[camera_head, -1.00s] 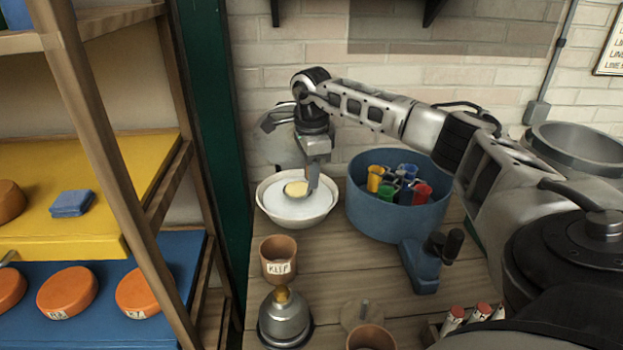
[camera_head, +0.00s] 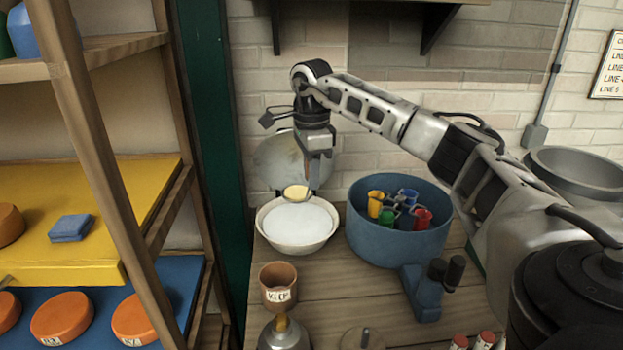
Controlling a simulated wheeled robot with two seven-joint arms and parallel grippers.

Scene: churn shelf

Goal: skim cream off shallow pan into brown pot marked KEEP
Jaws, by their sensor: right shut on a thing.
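The shallow pan (camera_head: 297,244) is a pale round dish with white milk (camera_head: 297,224) in it, on the wooden bench. My right gripper (camera_head: 315,178) points down above the far side of the pan and is shut on a skimmer (camera_head: 296,193). The skimmer's round bowl holds yellow cream and is held above the milk, clear of it. My left gripper is not in view.
A blue tub (camera_head: 397,240) with coloured cups stands right of the pan, a blue hand-cranked device (camera_head: 424,288) in front of it. A shelf post (camera_head: 110,170) with orange cheeses stands left. A round metal lid (camera_head: 285,160) leans behind the pan.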

